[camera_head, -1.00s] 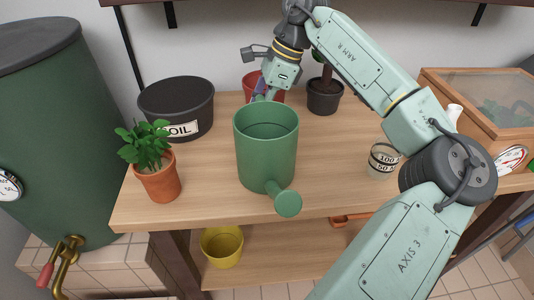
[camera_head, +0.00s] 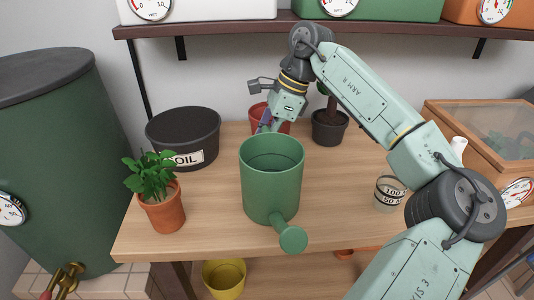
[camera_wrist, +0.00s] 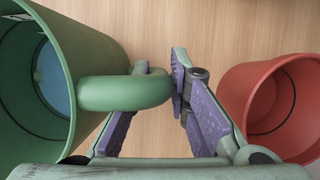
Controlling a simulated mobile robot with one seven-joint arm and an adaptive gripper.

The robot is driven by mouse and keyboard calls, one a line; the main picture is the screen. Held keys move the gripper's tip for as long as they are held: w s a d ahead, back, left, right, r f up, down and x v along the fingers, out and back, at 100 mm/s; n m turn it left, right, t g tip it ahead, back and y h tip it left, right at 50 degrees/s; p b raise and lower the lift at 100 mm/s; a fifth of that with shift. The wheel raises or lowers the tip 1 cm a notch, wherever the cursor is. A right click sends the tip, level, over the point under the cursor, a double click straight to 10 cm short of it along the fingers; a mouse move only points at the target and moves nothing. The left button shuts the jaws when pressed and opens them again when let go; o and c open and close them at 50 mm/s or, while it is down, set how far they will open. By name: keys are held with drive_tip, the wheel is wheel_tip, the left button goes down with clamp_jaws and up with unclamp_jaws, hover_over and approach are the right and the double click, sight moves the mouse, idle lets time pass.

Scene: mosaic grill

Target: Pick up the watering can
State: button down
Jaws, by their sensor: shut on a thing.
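The green watering can (camera_head: 271,185) stands upright on the wooden bench, its spout (camera_head: 291,238) pointing toward the head camera. Its handle is on the far side, hidden in the head view. In the wrist view, the can (camera_wrist: 90,60) fills the left side, with a bluish patch inside. Its rounded handle (camera_wrist: 120,93) reaches between the fingers of my gripper (camera_wrist: 166,82). The gripper is shut on this handle. In the head view, my gripper (camera_head: 264,127) is behind the can, its fingertips partly hidden.
A red pot (camera_wrist: 270,105) stands close beside my gripper. A dark pot (camera_head: 329,128) with a plant, a black soil tub (camera_head: 183,135), a potted herb (camera_head: 164,212) and a measuring cup (camera_head: 390,194) surround the can. A shelf (camera_head: 230,27) hangs above. The bench front is mostly clear.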

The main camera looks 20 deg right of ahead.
drive_tip(key=shift+r, duration=0.7)
wheel_tip(320, 180, up, 2)
drive_tip(key=shift+b, duration=0.4)
drive_tip(key=r+b, duration=0.2)
drive_tip(key=b, duration=0.2)
hover_over(275, 193)
drive_tip(key=w+a, duration=0.2)
drive_tip(key=a, duration=0.2)
drive_tip(key=shift+s+d+f, duration=0.15)
drive_tip(key=shift+f, duration=0.1)
